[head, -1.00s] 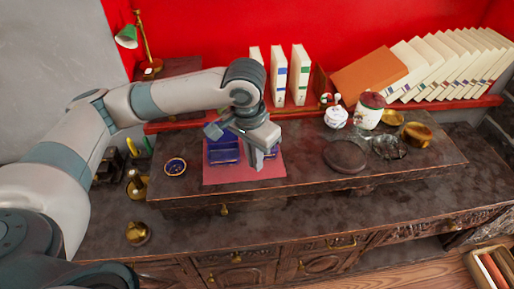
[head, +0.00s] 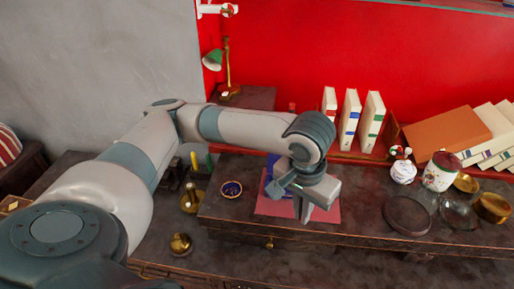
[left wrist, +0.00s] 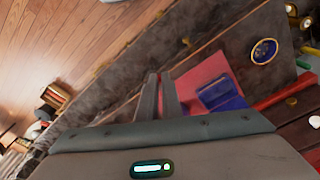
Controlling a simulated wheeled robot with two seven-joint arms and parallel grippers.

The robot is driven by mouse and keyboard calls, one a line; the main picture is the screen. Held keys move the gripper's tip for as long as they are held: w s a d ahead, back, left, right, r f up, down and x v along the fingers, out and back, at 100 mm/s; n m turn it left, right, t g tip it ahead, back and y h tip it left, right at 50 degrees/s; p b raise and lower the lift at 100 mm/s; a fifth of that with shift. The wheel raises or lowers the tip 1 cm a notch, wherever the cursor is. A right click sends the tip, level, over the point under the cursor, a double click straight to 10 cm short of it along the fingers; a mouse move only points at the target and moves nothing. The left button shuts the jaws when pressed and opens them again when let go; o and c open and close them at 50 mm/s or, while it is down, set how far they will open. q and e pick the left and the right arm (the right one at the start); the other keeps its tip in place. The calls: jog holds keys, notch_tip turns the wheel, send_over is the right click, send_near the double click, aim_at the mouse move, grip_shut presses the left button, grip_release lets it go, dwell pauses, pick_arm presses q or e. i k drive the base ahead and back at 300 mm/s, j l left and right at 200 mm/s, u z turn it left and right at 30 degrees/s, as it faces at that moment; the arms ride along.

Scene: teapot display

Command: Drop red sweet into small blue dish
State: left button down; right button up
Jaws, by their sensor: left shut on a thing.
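My left gripper (head: 307,212) is over the pink-red mat (head: 268,207) on the dark cabinet top. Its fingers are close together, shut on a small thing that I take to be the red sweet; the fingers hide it. In the left wrist view the fingers (left wrist: 160,80) point away over the mat's edge. The small blue dish (head: 232,189), round with a gold rim, stands left of the mat, apart from the gripper. It also shows in the left wrist view (left wrist: 264,51). My right gripper is not in view.
A blue tray (left wrist: 220,97) lies on the mat, partly behind my gripper in the head view. A dark round plate (head: 407,215), a white teapot (head: 403,172), a lidded jar (head: 440,172) and brass bowls (head: 491,207) stand right. A brass piece (head: 180,243) is on the lower surface.

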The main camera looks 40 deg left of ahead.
aim_at(236, 192)
jog(key=u, duration=1.5)
